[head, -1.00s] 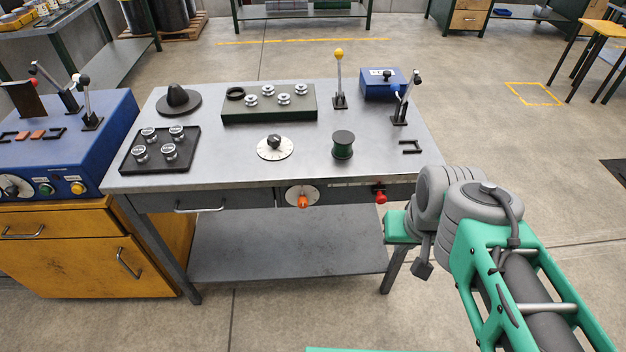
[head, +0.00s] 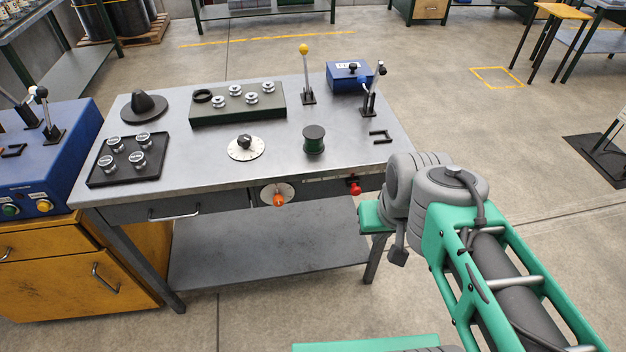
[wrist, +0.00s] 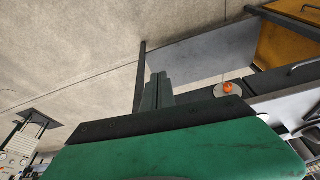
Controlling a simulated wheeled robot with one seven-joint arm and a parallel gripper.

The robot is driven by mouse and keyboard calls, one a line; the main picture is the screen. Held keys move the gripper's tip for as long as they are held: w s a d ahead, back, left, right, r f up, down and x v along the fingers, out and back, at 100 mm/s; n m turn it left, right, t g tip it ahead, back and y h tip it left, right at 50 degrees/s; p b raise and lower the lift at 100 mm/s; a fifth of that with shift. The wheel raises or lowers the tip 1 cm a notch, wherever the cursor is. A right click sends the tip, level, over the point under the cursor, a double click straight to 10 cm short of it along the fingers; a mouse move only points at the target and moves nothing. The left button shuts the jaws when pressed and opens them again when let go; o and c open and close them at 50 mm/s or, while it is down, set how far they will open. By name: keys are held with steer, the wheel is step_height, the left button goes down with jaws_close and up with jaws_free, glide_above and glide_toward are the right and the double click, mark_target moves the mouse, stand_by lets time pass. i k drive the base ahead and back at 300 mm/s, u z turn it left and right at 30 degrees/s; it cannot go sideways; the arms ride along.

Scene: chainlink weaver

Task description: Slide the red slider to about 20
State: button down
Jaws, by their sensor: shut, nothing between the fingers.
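The red slider (head: 354,186) is a small red knob on the front edge of the steel workbench (head: 190,180), near the right end of a narrow pale scale strip (head: 325,179). The scale's numbers are too small to read. In the head view my gripper's fingers are hidden by my arm, which reaches in from the lower right; a green part of it shows just below and right of the slider. In the wrist view my gripper (wrist: 158,92) has its dark fingers together and empty. I cannot make out the slider there.
An orange-pointer dial (head: 278,195) is on the bench front, left of the slider; its orange knob (wrist: 228,87) shows in the wrist view. A lower shelf (head: 250,240) lies beneath.

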mark_target(354, 183)
steer(key=z, duration=0.6)
steer(key=k, duration=0.6)
steer(key=u, duration=1.35)
steer(key=i, duration=0.5)
steer(key=u, duration=0.05)
